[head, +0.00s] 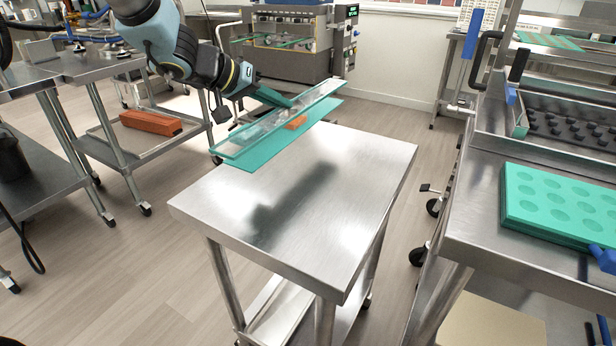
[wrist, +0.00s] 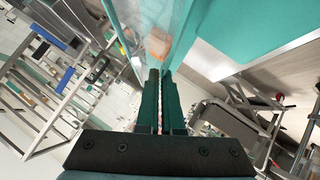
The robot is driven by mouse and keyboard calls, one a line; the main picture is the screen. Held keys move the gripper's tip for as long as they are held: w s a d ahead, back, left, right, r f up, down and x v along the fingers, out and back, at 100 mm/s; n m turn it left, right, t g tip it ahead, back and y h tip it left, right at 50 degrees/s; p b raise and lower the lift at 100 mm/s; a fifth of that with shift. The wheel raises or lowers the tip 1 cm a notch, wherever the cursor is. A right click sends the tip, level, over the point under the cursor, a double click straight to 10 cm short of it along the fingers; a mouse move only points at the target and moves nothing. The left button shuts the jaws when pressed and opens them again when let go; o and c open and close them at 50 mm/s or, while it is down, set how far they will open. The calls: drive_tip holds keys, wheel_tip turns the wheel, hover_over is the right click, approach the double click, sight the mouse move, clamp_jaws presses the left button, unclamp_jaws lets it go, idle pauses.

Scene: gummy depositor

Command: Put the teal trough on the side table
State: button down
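The teal trough (head: 245,157), long and narrow with a clear side wall, hangs slightly tilted above the far-left part of the steel side table (head: 215,205). A dark shadow lies on the bare tabletop. My gripper (head: 285,101) is shut on the trough's edge near its middle. In the wrist view the two dark teal fingers (wrist: 162,85) are almost together, with the trough (wrist: 235,25) just beyond their tips. A small orange piece (head: 297,122) shows at the trough, also in the wrist view (wrist: 158,43); I cannot tell whether it is inside.
On the right stands a steel bench (head: 480,215) with a teal mould (head: 560,200) and a tray of dark knobs (head: 570,130). On the left, a cart shelf holds an orange block (head: 150,122). The tabletop's front and right are clear.

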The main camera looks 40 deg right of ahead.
wheel_tip(320, 180, down, 10)
drive_tip(key=b, duration=0.3)
drive_tip(key=shift+r, duration=0.1)
drive_tip(key=c, duration=1.1)
unclamp_jaws()
drive_tip(key=shift+a, duration=0.1)
drive_tip(key=shift+o, duration=0.2)
